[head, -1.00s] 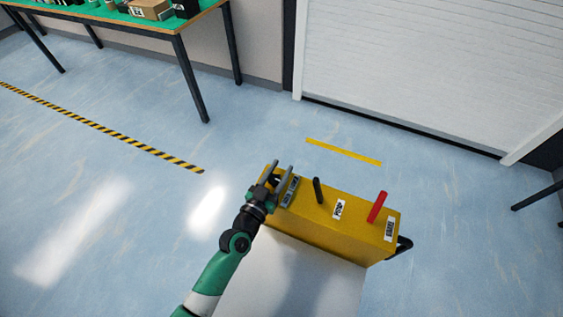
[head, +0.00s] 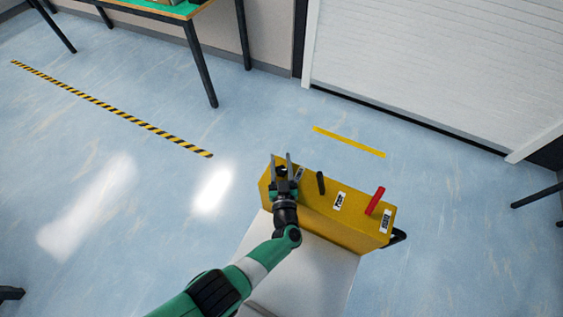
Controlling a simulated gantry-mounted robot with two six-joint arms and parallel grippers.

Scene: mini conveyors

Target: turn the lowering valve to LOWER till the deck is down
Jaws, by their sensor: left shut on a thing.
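The yellow control box (head: 345,225) stands at the end of the pale grey deck (head: 325,280). My left gripper (head: 282,164) is over the left end of the box top. It is shut on the lowering valve, which is mostly hidden by the fingers, so its turn position cannot be read. A label (head: 299,174) beside the fingers is partly covered. A black lever (head: 320,183) and a red lever (head: 375,201) stand further right on the box. The deck's height is hard to judge from above. My right gripper is not in view.
A black bar (head: 398,237) sticks out at the box's right end. A green-topped workbench (head: 170,7) stands at the upper left, a white shutter (head: 420,60) at the upper right. The blue floor around is clear, with striped tape (head: 120,113) and yellow tape (head: 348,141).

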